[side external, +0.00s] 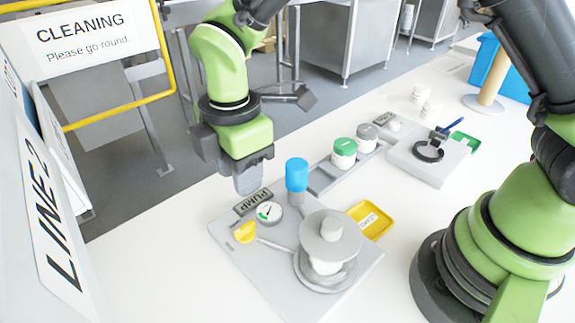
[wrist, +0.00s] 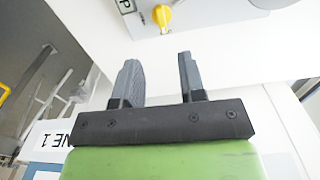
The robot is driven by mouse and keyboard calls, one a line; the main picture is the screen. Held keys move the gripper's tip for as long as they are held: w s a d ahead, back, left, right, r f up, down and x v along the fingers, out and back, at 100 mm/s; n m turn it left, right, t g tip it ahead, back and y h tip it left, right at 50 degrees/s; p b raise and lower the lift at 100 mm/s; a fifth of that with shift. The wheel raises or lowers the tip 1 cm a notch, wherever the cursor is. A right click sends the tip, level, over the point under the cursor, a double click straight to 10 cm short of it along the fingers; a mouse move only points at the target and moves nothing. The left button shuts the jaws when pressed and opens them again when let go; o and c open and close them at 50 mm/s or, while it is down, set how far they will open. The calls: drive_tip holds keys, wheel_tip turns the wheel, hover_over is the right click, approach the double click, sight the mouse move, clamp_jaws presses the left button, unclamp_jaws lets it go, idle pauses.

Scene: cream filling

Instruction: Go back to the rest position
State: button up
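My gripper (side external: 247,188) hangs in the air near the back left corner of the pump plate (side external: 225,228). In the wrist view my gripper (wrist: 157,62) has its two dark fingers well apart with nothing between them, so it is open and empty. The yellow knob (side external: 245,232) is on the pump plate below it, and it also shows in the wrist view (wrist: 162,16) beyond the fingers. The plate carries a round gauge (side external: 269,212), a blue-capped post (side external: 297,175) and a grey-lidded vessel (side external: 331,233).
A yellow tray (side external: 382,234) lies beside the pump plate. Behind it stand a green-lidded jar (side external: 344,151) and a grey-lidded jar (side external: 367,136). A grey block with a black ring (side external: 430,151), white cups (side external: 420,92) and a blue bin (side external: 515,80) are farther right. The table's left front is clear.

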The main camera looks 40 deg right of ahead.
drive_tip(key=s+d+r+m+t+y, duration=0.1)
drive_tip(key=s+d+r+m+t, duration=0.1)
drive_tip(key=d+r+m, duration=0.55)
drive_tip(key=s+d+r+m+t, duration=0.2)
drive_tip(key=s+d+r+m, duration=0.2)
drive_tip(key=s+m, duration=0.3)
drive_tip(key=s+d+r+m+t, duration=0.3)
drive_tip(key=s+d+r+m, duration=0.1)
drive_tip(key=s+m, duration=0.3)
drive_tip(key=shift+d+r+y, duration=0.3)
drive_tip(key=shift+r+y, duration=0.1)
drive_tip(key=shift+r, duration=0.3)
drive_tip(key=shift+s, duration=0.1)
